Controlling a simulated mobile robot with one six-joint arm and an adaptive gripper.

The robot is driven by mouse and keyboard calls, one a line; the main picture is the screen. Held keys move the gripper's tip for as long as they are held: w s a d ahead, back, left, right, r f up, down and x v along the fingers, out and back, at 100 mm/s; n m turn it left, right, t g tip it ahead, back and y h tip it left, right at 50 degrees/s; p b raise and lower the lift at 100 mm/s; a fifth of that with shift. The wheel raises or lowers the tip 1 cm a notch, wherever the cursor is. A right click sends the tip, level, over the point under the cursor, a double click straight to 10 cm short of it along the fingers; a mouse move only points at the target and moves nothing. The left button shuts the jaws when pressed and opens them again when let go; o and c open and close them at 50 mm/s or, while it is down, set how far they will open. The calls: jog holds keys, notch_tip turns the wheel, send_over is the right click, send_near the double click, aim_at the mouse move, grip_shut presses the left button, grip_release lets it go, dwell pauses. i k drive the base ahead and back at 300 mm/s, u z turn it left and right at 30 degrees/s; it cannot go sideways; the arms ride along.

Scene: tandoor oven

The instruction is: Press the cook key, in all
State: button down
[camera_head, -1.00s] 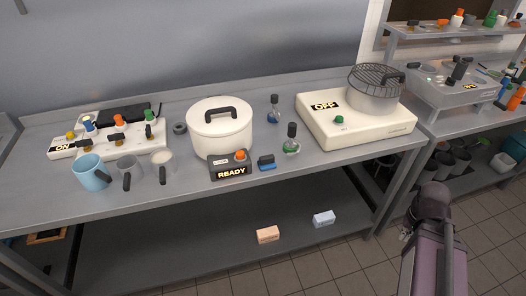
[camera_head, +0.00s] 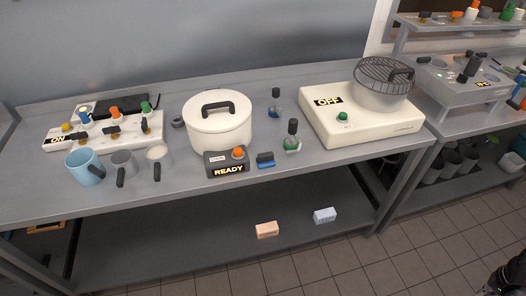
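A white lidded cooker (camera_head: 218,125) with a black handle stands at the middle of the steel table. At its front is a dark control box (camera_head: 213,160) with a lit "READY" display (camera_head: 229,170) and an orange round key (camera_head: 238,153) on top. Small lettering beside the key is too small to read surely. A dark part of my arm, perhaps my gripper (camera_head: 509,278), shows only at the bottom right corner, far from the control box and over the floor. Its fingers cannot be made out.
A blue mug (camera_head: 86,167), grey cups, a blue-black clip-like item (camera_head: 265,160) and small flasks (camera_head: 292,137) stand near the box. A white hotplate (camera_head: 345,126) reading "OFF" carries a pot with a rack. A switch panel (camera_head: 93,140) reads "ON". Open floor lies in front.

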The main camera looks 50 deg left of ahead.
aim_at(238, 152)
jog(key=z, duration=0.25)
jog(key=i, duration=1.6)
jog(key=z, duration=2.1)
jog(key=k, duration=0.1)
jog(key=u, duration=4.3)
